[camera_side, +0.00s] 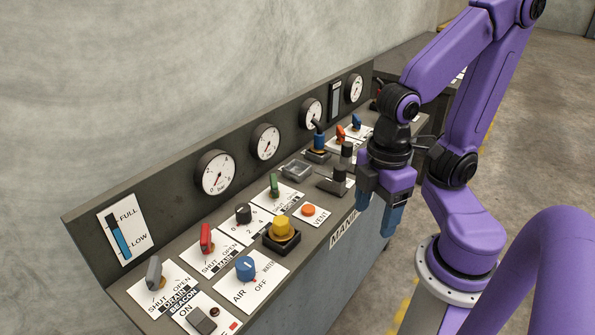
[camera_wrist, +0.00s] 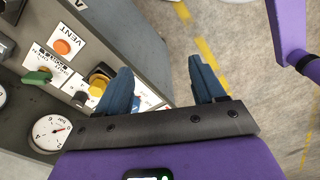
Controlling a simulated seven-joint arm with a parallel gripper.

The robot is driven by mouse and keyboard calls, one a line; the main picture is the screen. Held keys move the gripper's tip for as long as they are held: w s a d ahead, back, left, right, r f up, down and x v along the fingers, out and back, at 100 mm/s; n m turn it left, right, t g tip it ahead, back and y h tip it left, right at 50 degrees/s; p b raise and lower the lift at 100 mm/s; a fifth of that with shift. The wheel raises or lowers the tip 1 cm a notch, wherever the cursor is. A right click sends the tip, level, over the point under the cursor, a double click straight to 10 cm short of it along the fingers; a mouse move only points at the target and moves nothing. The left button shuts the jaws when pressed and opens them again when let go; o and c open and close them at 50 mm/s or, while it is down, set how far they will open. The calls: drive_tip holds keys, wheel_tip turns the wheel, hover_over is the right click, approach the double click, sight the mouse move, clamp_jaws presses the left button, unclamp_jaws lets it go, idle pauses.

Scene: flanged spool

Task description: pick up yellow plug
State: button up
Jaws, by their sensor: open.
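The yellow plug (camera_side: 283,227) sits upright in a black square base (camera_side: 282,242) on the sloping panel, near the front edge in the side view. In the wrist view the yellow plug (camera_wrist: 98,84) shows left of the fingers, partly hidden by the left finger. My gripper (camera_side: 377,208) is open and empty, with blue fingertips pointing down. It hangs beyond the panel's front edge, to the right of the plug and apart from it. In the wrist view my gripper (camera_wrist: 160,66) has floor between its fingers.
A blue AIR knob (camera_side: 245,267) and an orange VENT button (camera_side: 308,210) flank the plug. A black knob (camera_side: 243,214), red lever (camera_side: 206,238) and green lever (camera_side: 274,185) stand behind. Dark posts (camera_side: 339,180) rise near my gripper. Gauges (camera_side: 215,173) line the back.

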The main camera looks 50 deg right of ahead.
drive_tip(key=shift+o, duration=0.5)
wheel_tip(320, 180, up, 3)
drive_tip(key=n, duration=0.4)
hover_over(281, 220)
drive_tip(key=f, duration=1.1)
drive_tip(key=shift+w+d+f, duration=0.1)
drive_tip(key=shift+d+f, duration=0.15)
drive_tip(key=shift+a+f, duration=0.15)
drive_tip(key=shift+f, duration=1.3)
drive_tip(key=shift+a+f, duration=0.1)
drive_tip(key=shift+f, duration=1.3)
drive_tip(key=c, duration=1.1)
